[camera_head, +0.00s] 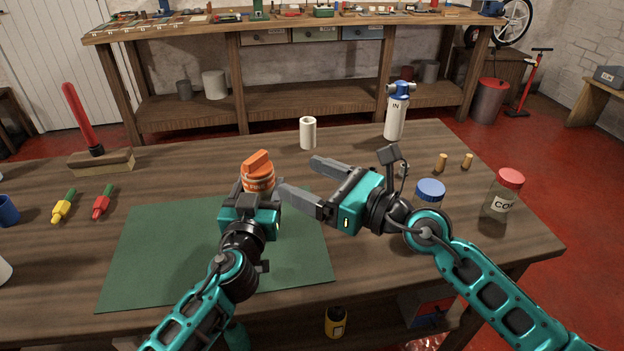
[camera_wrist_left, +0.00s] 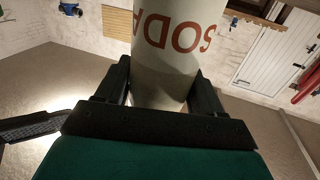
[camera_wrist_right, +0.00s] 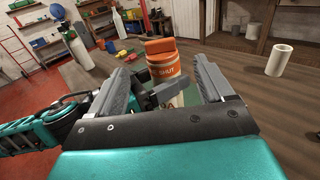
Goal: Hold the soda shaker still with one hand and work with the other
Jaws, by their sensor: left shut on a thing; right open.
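The soda shaker has a pale body lettered SODA (camera_wrist_left: 172,40) and an orange cap (camera_head: 258,174) with a raised grip bar. It stands upright at the back of the green mat (camera_head: 150,262). My left gripper (camera_head: 256,196) is shut on the body, with one finger on each side in the left wrist view. In the head view the gripper hides most of the body. My right gripper (camera_head: 298,177) is open and empty to the right of the cap, fingers pointing toward it. In the right wrist view the cap (camera_wrist_right: 163,62) shows between and beyond the fingers, apart from them.
A white cylinder (camera_head: 308,133) stands behind, with a blue-topped white canister (camera_head: 396,115) farther right. A blue-lidded jar (camera_head: 430,190), red-lidded jar (camera_head: 503,200) and two corks (camera_head: 441,162) are right. A red-handled brush (camera_head: 100,162) and yellow and red tools (camera_head: 63,206) lie left.

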